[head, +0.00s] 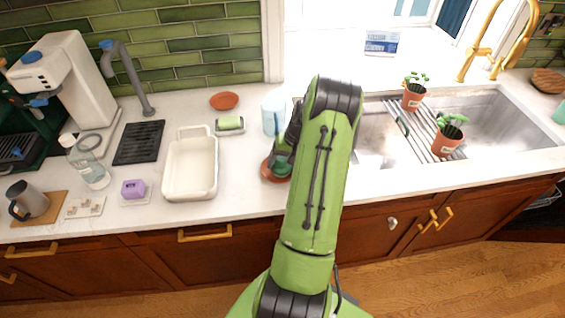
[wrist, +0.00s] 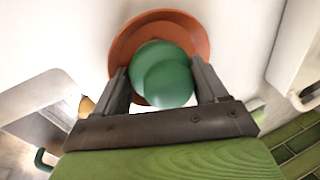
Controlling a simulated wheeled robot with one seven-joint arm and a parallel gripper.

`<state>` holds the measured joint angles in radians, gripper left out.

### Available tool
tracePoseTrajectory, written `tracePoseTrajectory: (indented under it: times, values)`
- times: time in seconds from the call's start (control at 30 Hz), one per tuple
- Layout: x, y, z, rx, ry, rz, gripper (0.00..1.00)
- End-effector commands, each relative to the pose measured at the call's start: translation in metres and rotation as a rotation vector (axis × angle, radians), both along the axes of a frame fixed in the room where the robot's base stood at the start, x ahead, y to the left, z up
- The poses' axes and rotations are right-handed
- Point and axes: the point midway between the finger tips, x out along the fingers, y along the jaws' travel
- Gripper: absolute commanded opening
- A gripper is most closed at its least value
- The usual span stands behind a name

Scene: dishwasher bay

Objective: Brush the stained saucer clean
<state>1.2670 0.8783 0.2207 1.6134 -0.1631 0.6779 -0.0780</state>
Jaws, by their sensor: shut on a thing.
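My gripper (wrist: 161,70) is shut on a green round-topped brush (wrist: 165,80), with one finger on each side of it. In the wrist view, the brush is over a terracotta saucer (wrist: 158,23). In the head view, this saucer (head: 267,174) is on the counter near its front edge, partly hidden by my arm, and the brush (head: 283,166) is low over it. I cannot tell whether the bristles touch. A second terracotta saucer (head: 224,101) lies farther back near the wall. Stains cannot be made out on either saucer.
A white baking dish (head: 191,168) stands left of the brush, with a sponge on a dish (head: 229,124) behind. A pale blue cup (head: 273,115) stands behind the near saucer. The sink (head: 375,135) is right, with a rack and two potted plants (head: 448,135).

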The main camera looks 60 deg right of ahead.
Motion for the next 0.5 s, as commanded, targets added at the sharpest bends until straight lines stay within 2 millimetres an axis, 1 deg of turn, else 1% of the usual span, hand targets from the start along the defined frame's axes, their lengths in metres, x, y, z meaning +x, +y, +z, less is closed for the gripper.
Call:
tracePoseTrajectory:
  times: [0.27,0.5]
  values:
    - [0.02,0.021,0.001,0.001,0.0,0.003,0.39]
    - [0.022,0.023,0.001,0.0,-0.001,0.001,0.39]
